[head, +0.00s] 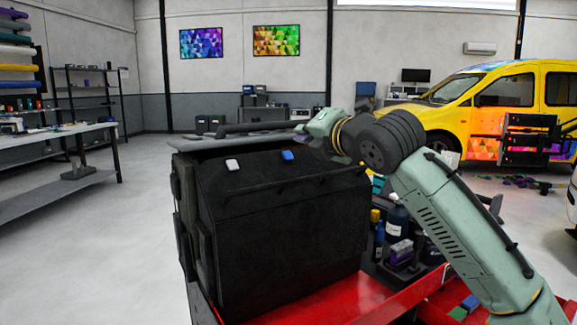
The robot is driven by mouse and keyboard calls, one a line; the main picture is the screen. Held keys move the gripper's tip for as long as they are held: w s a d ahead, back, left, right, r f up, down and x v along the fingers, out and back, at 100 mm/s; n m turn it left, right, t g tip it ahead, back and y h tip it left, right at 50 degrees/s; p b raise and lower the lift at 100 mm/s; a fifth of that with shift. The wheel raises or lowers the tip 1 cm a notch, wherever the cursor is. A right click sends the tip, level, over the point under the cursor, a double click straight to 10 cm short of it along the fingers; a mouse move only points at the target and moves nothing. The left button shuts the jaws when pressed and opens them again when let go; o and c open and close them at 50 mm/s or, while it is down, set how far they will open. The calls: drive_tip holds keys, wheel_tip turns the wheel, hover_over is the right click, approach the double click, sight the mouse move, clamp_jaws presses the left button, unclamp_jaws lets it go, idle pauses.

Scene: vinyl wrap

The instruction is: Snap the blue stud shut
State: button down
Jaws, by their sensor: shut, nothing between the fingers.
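The blue stud (288,155) is a small blue tab near the top of the sloping front flap of a black bag (280,220). I cannot tell from here whether the stud is fastened. A white stud (232,165) sits to its left on the same flap. My arm reaches in from the lower right, and its wrist is above the bag's right top corner. My gripper (301,128) shows only as a small dark part at the wrist's end, above and slightly right of the blue stud. It is shut and empty, apart from the stud.
The bag stands on a red cart (335,300). Bottles (397,222) and small supplies stand right of the bag, under my arm. A dark bar (250,128) runs along the bag's top. A workbench (70,150) is at left and a yellow van (500,105) at right. Floor at left is clear.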

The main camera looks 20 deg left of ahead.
sight(288, 155)
drive_tip(key=shift+w+a+f, duration=0.3)
drive_tip(key=shift+a+f, duration=0.1)
drive_tip(key=shift+f, duration=0.25)
drive_tip(key=shift+w+a+f, duration=0.3)
drive_tip(key=shift+a+f, duration=0.1)
drive_tip(key=shift+f, duration=0.2)
drive_tip(key=shift+a+f, duration=0.1)
idle(0.6)
drive_tip(key=shift+w+a+f, duration=0.15)
drive_tip(key=shift+f, duration=0.05)
drive_tip(key=shift+w+a+f, duration=0.2)
drive_tip(key=shift+a+f, duration=0.1)
drive_tip(key=shift+f, duration=0.2)
idle(0.8)
drive_tip(key=shift+r, duration=0.1)
drive_tip(key=shift+s+d+r+p, duration=0.35)
drive_tip(key=shift+d+r+p, duration=0.15)
drive_tip(key=shift+r+p, duration=0.3)
drive_tip(key=shift+f, duration=0.1)
